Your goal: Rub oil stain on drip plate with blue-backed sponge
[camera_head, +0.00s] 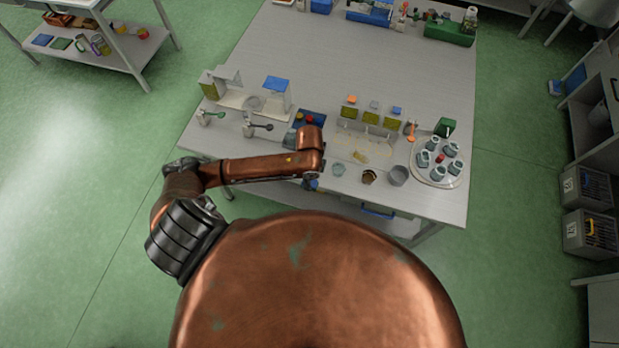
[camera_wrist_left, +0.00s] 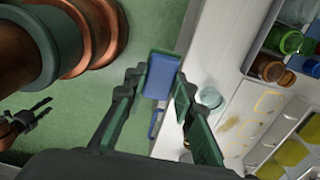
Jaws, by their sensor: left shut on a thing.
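My left gripper (camera_wrist_left: 160,98) is shut on the blue-backed sponge (camera_wrist_left: 162,76), which sits between its fingertips. In the head view the sponge (camera_head: 312,184) shows small below my left wrist, at the table's front edge. The pale drip plate (camera_head: 347,145) lies to the right of it on the table, in front of the taps. A yellow-brown oil stain (camera_head: 360,156) is on the plate, with thin yellow outlines around it. The stain also shows in the left wrist view (camera_wrist_left: 230,125), apart from the sponge. My right gripper (camera_wrist_left: 40,112) seems to hang over the floor, its opening unclear.
A glass cup (camera_head: 338,170), a brown-filled cup (camera_head: 369,177) and a grey cup (camera_head: 398,175) stand along the front edge. A round tray (camera_head: 422,177) with several jars is to the right. A dark tray (camera_head: 309,119) with coloured jars lies behind my wrist. The table's back middle is clear.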

